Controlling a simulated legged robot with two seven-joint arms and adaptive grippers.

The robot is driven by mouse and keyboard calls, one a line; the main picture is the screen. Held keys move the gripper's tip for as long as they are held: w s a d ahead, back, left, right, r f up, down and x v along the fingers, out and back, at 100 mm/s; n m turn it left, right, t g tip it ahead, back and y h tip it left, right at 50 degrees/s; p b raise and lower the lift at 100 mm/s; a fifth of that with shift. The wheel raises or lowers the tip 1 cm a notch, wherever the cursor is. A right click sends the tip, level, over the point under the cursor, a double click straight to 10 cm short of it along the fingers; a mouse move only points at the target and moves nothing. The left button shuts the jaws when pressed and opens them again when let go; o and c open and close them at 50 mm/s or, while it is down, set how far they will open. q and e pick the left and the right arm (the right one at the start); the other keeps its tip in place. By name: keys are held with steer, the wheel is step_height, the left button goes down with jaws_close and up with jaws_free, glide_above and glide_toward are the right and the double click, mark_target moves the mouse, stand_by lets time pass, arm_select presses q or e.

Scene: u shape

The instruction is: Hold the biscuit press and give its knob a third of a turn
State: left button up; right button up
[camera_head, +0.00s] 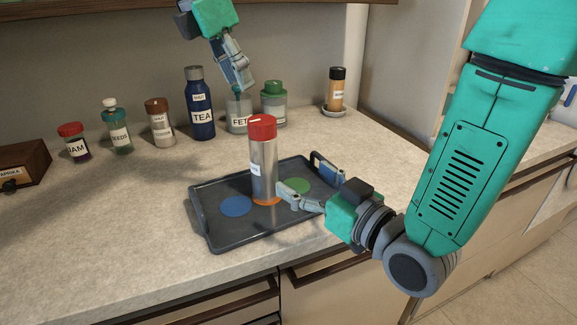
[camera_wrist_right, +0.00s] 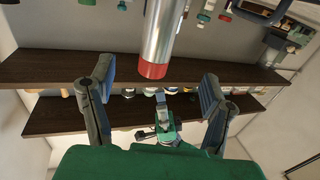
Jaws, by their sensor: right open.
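The biscuit press (camera_head: 264,170) is a silver cylinder with a red knob (camera_head: 263,127) bearing a pale mark on top. It stands upright on an orange disc (camera_head: 267,201) on the dark tray (camera_head: 222,187). My right gripper (camera_head: 308,180) is open, low and just to the right of the press. In the right wrist view the press (camera_wrist_right: 161,35) shows upside down, centred beyond the spread fingers (camera_wrist_right: 155,105) and apart from them. My left gripper (camera_head: 240,80) hangs above and behind the press, pointing down. Its fingers overlap in view, so its opening is unclear.
The tray also has a blue disc (camera_head: 236,206) and a green disc (camera_head: 299,186). A wooden box (camera_head: 18,165) is at the left. The counter's front left is clear.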

mark_target(272, 157)
steer(key=x, duration=1.2)
steer(key=shift+w, duration=0.15)
steer(key=shift+w+a, duration=0.25)
steer(key=shift+a, duration=0.15)
steer(key=shift+d, duration=0.25)
steer(key=c, duration=1.6)
steer(key=o, duration=0.7)
jaws_close()
